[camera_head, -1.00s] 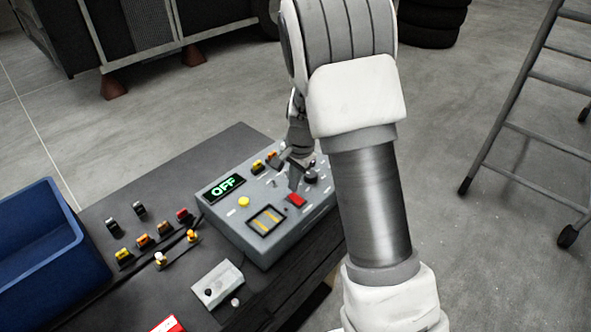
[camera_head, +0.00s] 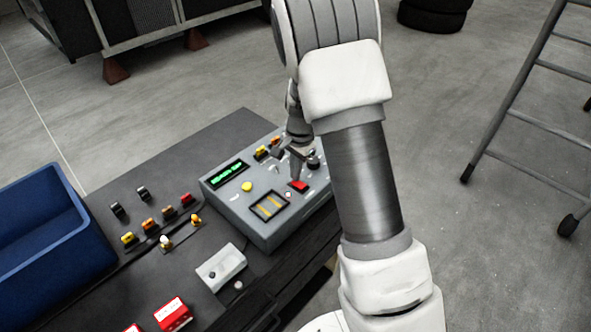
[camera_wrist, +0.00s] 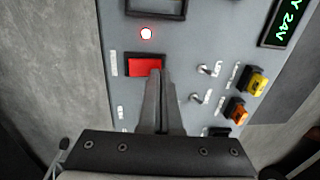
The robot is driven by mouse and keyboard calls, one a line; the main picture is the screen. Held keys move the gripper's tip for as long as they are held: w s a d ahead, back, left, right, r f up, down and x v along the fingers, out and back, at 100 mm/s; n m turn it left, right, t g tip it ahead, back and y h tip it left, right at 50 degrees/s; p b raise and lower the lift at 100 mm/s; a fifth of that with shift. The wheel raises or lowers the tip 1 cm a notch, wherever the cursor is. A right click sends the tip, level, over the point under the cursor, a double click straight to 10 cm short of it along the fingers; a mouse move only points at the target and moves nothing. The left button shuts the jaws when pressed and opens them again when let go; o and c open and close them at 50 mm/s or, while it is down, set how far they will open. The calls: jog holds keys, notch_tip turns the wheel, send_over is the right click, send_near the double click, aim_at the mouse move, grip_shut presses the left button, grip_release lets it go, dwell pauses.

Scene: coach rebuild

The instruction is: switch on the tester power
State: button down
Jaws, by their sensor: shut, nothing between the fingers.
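The grey tester box (camera_head: 240,217) stands on the dark bench. Its display (camera_head: 229,174) shows green text, and the wrist view shows the end of it, "Y 24V" (camera_wrist: 288,22). The red power switch (camera_head: 299,187) is on the panel and also shows in the wrist view (camera_wrist: 144,66). A small round lamp beside it (camera_wrist: 147,33) is lit red with a white centre. My gripper (camera_head: 297,171) is shut and empty. Its fingertips (camera_wrist: 157,74) are at the right edge of the red switch; I cannot tell if they touch it.
Two toggle levers (camera_wrist: 210,70) and yellow and orange connectors (camera_wrist: 257,80) sit right of my fingers in the wrist view. A blue bin (camera_head: 45,235), several loose fuses and a small grey switch box (camera_head: 222,266) are on the bench. A ladder (camera_head: 515,115) stands at the right.

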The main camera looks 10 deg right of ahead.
aim_at(304, 185)
jog(key=shift+s, duration=0.1)
jog(key=shift+s+d+r, duration=0.3)
jog(key=shift+s+d, duration=0.1)
jog(key=shift+s, duration=0.1)
notch_tip(304, 185, up, 17)
jog(key=s, duration=0.1)
jog(key=shift+s+d+r, duration=0.15)
jog(key=shift+d, duration=0.3)
